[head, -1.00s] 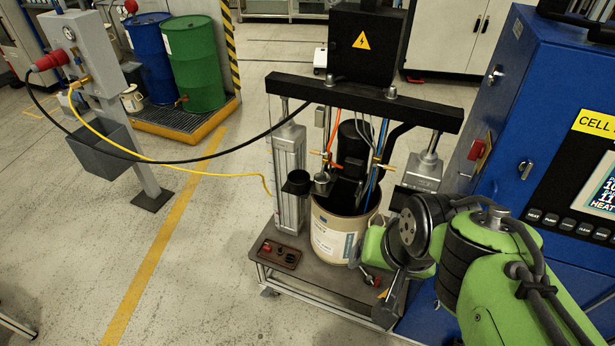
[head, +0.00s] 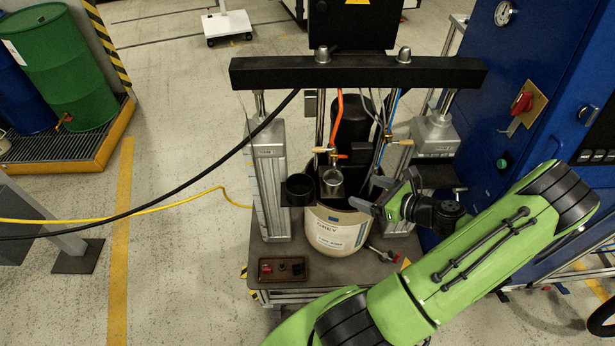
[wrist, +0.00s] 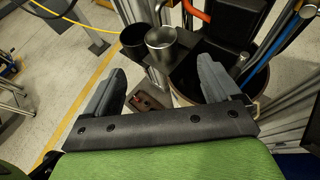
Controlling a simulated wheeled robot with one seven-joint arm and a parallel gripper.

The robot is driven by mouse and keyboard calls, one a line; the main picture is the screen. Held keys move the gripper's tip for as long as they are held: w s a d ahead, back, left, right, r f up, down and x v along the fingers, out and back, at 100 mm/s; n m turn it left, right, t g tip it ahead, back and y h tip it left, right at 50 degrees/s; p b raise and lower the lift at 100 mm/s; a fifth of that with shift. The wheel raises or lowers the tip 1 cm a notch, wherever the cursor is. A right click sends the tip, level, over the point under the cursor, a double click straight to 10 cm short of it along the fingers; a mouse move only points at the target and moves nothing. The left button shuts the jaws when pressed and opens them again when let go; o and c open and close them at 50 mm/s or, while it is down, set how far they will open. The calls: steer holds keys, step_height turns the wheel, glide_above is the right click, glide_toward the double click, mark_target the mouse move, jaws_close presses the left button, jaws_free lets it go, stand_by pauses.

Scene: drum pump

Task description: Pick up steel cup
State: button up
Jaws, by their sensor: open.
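The steel cup (head: 332,181) is a small shiny metal cup standing upright above the front rim of the beige drum, just right of a black cup. In the wrist view the steel cup (wrist: 165,42) is ahead of the fingers, with its open mouth visible. My gripper (head: 367,194) is to the right of the steel cup in the head view, over the drum, with its fingers pointing left. In the wrist view my gripper (wrist: 160,72) is open and empty, and the cup lies beyond the gap between the fingertips. What the cup rests on is partly hidden.
The black cup (head: 299,189) is close on the left of the steel cup. The beige drum (head: 338,235) stands below. Hoses and brass valves (head: 332,153) are just behind. A grey column (head: 270,185) and black crossbeam (head: 358,71) frame the space. A control box (head: 282,269) sits in front.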

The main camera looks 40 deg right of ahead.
mark_target(326, 176)
steer(key=b+x, duration=0.1)
steer(key=x, duration=1.4)
steer(key=shift+w+d, duration=0.1)
steer(key=shift+d, duration=0.1)
steer(key=shift+c, duration=0.2)
steer(key=shift+r, duration=0.1)
steer(key=c, duration=1.2)
